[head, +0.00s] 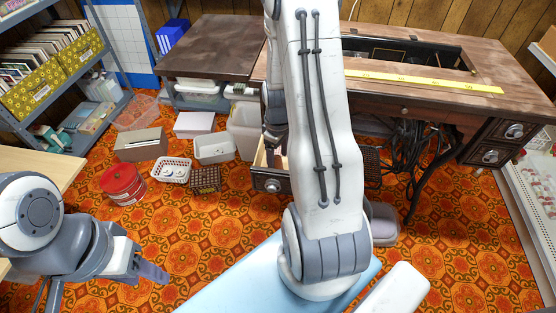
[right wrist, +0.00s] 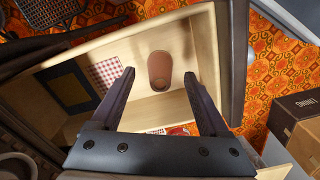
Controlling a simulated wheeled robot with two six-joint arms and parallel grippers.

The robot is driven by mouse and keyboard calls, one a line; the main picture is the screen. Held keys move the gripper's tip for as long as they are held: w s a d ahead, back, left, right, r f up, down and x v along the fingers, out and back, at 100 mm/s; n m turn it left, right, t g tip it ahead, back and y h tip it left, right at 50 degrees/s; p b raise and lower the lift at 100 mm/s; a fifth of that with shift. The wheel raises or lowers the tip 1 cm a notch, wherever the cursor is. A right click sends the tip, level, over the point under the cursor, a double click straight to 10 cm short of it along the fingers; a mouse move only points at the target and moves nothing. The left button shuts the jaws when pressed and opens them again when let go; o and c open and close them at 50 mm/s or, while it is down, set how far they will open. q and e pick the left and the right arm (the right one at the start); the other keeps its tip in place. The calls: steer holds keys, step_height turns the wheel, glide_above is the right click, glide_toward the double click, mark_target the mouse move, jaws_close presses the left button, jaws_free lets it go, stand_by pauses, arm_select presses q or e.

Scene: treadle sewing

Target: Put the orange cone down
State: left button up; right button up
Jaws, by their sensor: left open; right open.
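The orange cone (right wrist: 160,73) is in the right wrist view, inside a pale wooden drawer (right wrist: 222,60). It appears to touch the drawer floor; I cannot tell for sure whether it stands or lies. My right gripper (right wrist: 159,75) is open and empty above the drawer, its fingertips to the left and right of the cone in the picture, apart from it. In the head view the drawer front (head: 270,184) shows beside my right arm, which hides the cone. My left gripper (head: 152,270) is open and empty at the lower left, over the floor.
A red-checked piece (right wrist: 105,72) lies in the drawer. The sewing table (head: 420,75) with a yellow tape measure (head: 430,82) stands behind. A red tin (head: 122,184), white basket (head: 174,170) and boxes stand on the patterned floor. A pale blue surface (head: 235,285) is in front.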

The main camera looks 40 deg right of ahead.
step_height(320, 180, up, 9)
steer(key=p, duration=0.3)
steer(key=a+r+n, duration=0.1)
steer(key=a+r, duration=0.3)
steer(key=a, duration=0.5)
steer(key=a+r+n, duration=0.1)
steer(key=a+r, duration=0.2)
steer(key=a, duration=0.5)
steer(key=s+a+r, duration=0.2)
steer(key=s+a, duration=0.4)
steer(key=s, duration=0.2)
steer(key=s+a+r+n+y, duration=0.1)
steer(key=s+a+r, duration=0.2)
steer(key=s+a, duration=0.4)
steer(key=shift+s+a+r+n, duration=0.25)
steer(key=shift+s+a+n, duration=0.05)
steer(key=shift+s, duration=0.3)
step_height(320, 180, up, 25)
steer(key=p, duration=2.4)
steer(key=shift+p, duration=0.4)
steer(key=shift+r, duration=0.1)
